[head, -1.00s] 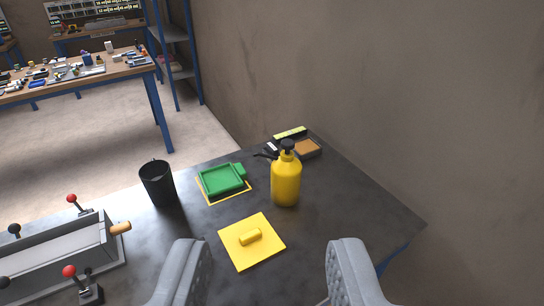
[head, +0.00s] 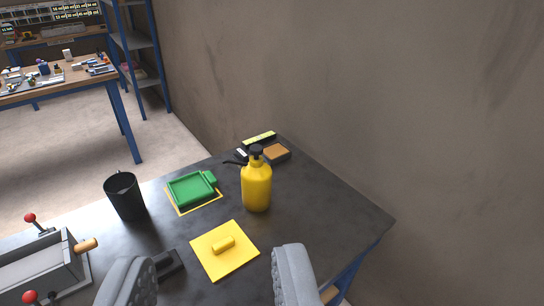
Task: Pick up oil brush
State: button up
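My gripper (head: 210,268) is open, its two grey ribbed fingers apart at the bottom of the head view with nothing held between them. No thing is clearly recognisable as the oil brush. A yellow square (head: 215,264) with a small yellow bar-like grip (head: 223,243) lies flat on the dark table, just beyond the fingertips. A low black object (head: 168,264) lies beside the left finger, partly hidden by it. A small dark block with an orange-brown top (head: 276,152) lies at the table's back, behind the yellow pump bottle.
The yellow pump bottle (head: 256,187) stands upright beyond the yellow square. A green tray (head: 190,188) and black cup (head: 125,197) stand left of it. A lever-fitted machine (head: 40,265) is at lower left. The dark tabletop (head: 330,205) is clear at right, near the wall.

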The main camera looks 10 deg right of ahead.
aim_at(240, 155)
jog(key=z, duration=0.9)
jog(key=k, duration=1.2)
jog(key=z, duration=0.9)
jog(key=i, duration=1.2)
jog(key=u, duration=0.6)
jog(key=i, duration=1.3)
jog(key=u, duration=1.35)
jog(key=i, duration=1.15)
jog(key=u, duration=0.8)
